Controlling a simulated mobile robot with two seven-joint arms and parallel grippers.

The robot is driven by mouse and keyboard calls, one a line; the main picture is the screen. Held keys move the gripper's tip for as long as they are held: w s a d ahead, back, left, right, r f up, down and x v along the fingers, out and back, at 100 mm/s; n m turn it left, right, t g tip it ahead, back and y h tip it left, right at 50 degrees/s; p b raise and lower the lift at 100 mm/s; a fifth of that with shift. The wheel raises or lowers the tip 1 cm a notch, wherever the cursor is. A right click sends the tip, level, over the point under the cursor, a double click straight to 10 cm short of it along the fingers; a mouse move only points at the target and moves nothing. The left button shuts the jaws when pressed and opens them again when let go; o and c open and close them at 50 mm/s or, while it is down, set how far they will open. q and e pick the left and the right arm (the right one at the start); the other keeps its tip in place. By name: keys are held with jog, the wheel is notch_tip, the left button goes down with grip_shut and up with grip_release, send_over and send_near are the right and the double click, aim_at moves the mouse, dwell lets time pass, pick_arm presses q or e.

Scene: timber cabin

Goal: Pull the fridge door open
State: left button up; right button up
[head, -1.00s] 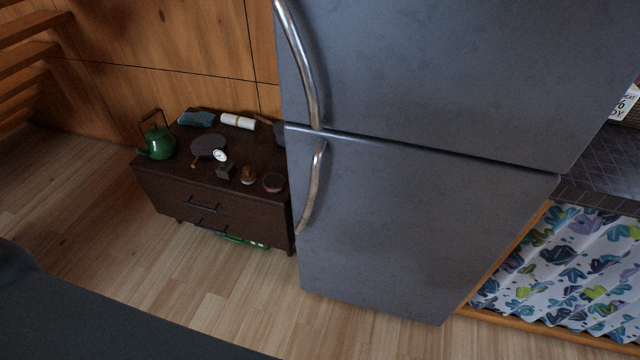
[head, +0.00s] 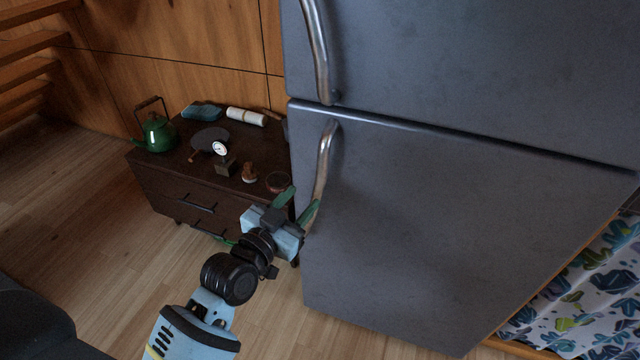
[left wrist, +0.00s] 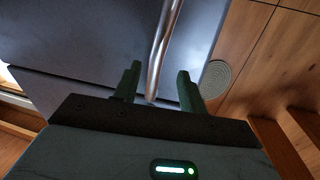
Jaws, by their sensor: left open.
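The grey fridge has an upper door (head: 460,70) and a lower door (head: 430,230), both closed against the body as far as I can see. A curved metal handle (head: 317,50) runs down the upper door's left edge, and another handle (head: 324,160) runs down the lower door's left edge. My left gripper (head: 298,203) is open at the lower part of the lower handle. In the left wrist view the handle (left wrist: 163,50) comes down between the two green fingers (left wrist: 158,85), with gaps on both sides. My right gripper is not in view.
A dark low cabinet (head: 160,178) stands left of the fridge, close to my left gripper. It carries a green kettle (head: 157,133), a white roll (head: 246,117) and several small things. Wooden floor (head: 110,260) is clear in front. A leaf-patterned curtain (head: 590,310) hangs at right.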

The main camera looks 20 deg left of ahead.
aim_at(316, 184)
pick_arm(q)
jog(key=shift+x, duration=3.9)
grip_shut()
